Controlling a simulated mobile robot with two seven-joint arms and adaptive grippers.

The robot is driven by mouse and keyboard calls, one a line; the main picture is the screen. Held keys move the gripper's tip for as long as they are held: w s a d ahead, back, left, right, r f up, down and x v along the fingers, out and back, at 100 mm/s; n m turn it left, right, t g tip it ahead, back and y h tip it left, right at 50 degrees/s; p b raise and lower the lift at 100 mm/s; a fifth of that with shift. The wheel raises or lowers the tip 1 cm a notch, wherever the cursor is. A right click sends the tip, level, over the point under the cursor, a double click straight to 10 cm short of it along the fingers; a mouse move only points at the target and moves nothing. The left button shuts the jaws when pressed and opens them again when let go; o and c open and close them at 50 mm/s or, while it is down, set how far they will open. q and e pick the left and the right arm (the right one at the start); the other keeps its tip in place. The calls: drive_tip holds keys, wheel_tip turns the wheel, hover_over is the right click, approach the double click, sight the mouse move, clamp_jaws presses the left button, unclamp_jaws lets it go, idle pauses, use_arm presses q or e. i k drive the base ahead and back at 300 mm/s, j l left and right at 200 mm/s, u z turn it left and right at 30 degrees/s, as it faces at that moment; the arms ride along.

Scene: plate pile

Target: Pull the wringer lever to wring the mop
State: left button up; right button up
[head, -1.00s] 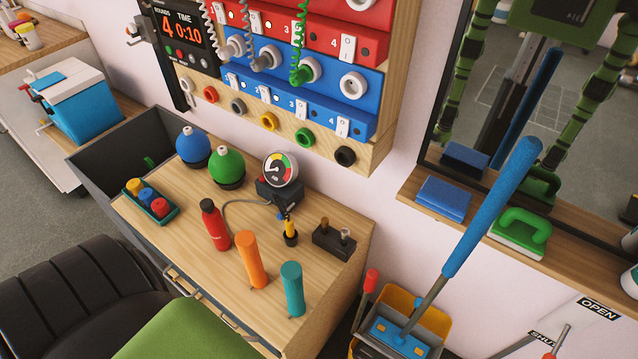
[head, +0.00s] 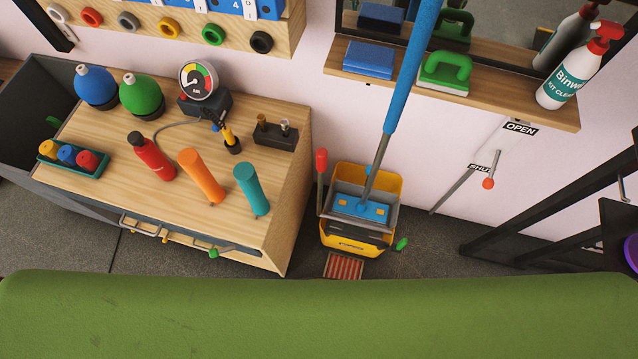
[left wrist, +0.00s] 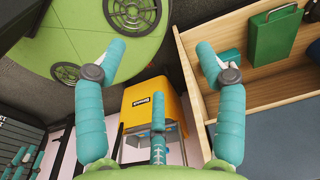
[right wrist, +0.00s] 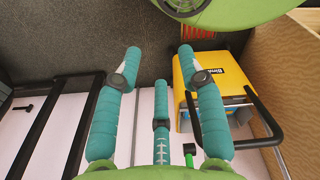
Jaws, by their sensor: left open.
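A yellow mop bucket (head: 350,239) stands on the floor beside the wooden cabinet. A blue-handled mop (head: 404,90) leans up out of it, its blue head (head: 360,208) in the wringer on top. The wringer lever (head: 321,162) has a red grip and stands nearly upright at the bucket's left side. Neither gripper shows in the head view. In the left wrist view my left gripper (left wrist: 158,55) is open and empty, with the bucket (left wrist: 141,100) beyond its fingers.
The cabinet (head: 290,200) with bottles and a gauge stands left of the bucket. A shelf (head: 510,105) with sponges and a spray bottle is above right. A black frame (head: 540,215) stands at the right.

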sight(321, 154)
drive_tip(key=k+l+u, duration=0.1)
drive_tip(key=u, duration=0.3)
drive_tip(key=k+u, duration=0.2)
drive_tip(key=u, duration=0.15)
drive_tip(key=k+u, duration=0.15)
drive_tip(key=u, duration=0.25)
